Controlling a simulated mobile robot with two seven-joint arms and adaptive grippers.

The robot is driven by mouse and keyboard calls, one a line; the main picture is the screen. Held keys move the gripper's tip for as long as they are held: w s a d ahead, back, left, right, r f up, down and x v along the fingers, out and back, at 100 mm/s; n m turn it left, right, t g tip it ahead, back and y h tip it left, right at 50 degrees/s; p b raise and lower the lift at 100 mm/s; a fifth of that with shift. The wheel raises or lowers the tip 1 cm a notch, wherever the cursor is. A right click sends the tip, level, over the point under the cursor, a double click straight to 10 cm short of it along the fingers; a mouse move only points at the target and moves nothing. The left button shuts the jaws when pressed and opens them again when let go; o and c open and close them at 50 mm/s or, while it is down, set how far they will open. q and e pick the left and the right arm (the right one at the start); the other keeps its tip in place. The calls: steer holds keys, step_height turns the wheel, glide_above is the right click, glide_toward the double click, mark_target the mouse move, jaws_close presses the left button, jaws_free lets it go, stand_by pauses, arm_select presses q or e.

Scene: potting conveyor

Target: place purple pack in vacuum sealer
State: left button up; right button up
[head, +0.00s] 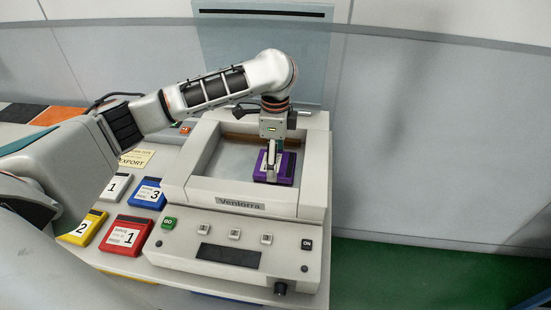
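The purple pack (287,174) is inside the open chamber of the vacuum sealer (172,192), toward its right side. I cannot tell whether the pack rests on the chamber floor. My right gripper is not in view.
Left of the sealer lie a red pack (127,234), a blue pack (149,194), a yellow pack (84,227) and a white pack (115,186). A yellowish EXPORT label (135,159) lies behind them. Green floor (400,275) is clear at right.

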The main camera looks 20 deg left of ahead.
arm_select(q)
steer(key=shift+f, duration=0.1)
steer(key=o, duration=1.2)
steer(key=shift+o, duration=0.2)
step_height(320, 180, up, 12)
